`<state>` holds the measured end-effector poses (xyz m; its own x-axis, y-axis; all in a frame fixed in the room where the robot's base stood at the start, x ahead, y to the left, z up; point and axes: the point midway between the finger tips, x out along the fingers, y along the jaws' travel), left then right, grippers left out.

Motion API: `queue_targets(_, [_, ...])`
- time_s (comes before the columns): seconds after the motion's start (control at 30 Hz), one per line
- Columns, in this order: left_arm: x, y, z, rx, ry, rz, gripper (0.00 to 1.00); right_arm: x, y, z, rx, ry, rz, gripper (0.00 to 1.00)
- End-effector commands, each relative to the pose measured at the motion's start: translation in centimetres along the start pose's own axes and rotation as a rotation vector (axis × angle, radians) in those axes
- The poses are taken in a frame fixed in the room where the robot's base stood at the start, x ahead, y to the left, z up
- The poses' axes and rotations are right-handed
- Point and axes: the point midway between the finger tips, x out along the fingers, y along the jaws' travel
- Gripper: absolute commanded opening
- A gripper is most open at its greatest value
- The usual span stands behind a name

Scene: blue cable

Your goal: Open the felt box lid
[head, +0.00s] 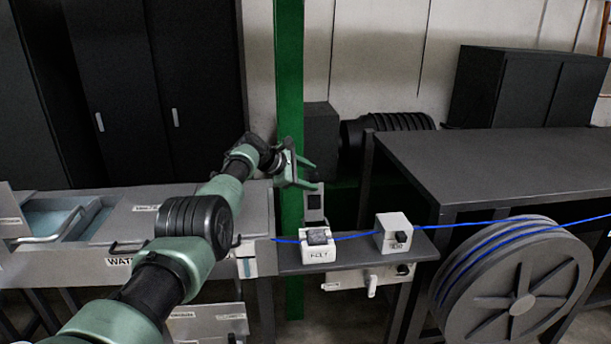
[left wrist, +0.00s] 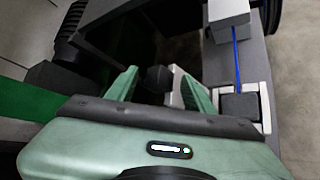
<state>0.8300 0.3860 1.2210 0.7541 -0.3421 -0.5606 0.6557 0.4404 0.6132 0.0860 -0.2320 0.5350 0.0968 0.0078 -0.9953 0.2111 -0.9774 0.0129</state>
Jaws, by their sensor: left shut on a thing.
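The white felt box (head: 317,254), with a dark felt pad in its top, sits on a narrow grey shelf. Its lid (head: 314,206) stands raised and upright at the back of the box, with a dark patch on its face. My left gripper (head: 311,175) is at the lid's top edge, shut on the lid. In the left wrist view, a pale piece of the lid (left wrist: 176,88) and a dark knob show between the fingers; the exact contact is hidden. The box (left wrist: 265,108) is to the right of the fingers there. My right gripper is not in view.
A blue cable (head: 465,226) runs over the felt box, through a second white box (head: 393,236), past a large grey reel (head: 515,290). A green post (head: 289,100) stands just behind my left gripper. A water trough (head: 65,222) is at left, a dark table (head: 480,160) at right.

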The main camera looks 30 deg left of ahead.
Motion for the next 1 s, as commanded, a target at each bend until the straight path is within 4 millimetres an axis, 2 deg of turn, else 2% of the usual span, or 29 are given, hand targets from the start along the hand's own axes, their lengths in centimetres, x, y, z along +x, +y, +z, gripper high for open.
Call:
queue_targets(0.27, [-1.2, 0.8, 0.2, 0.001, -0.001, 0.015, 0.44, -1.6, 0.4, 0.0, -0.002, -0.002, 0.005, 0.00])
queue_targets(0.53, [-3.3, 0.4, 0.3, 0.003, 0.001, 0.010, 0.44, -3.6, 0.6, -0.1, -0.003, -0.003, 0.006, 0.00])
queue_targets(0.6, [-3.9, 0.2, 0.0, 0.003, -0.001, 0.012, 0.44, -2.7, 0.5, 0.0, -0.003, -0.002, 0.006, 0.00])
queue_targets(1.0, [-7.8, -0.2, 0.1, 0.002, -0.001, 0.006, 0.44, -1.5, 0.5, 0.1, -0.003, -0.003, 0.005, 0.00])
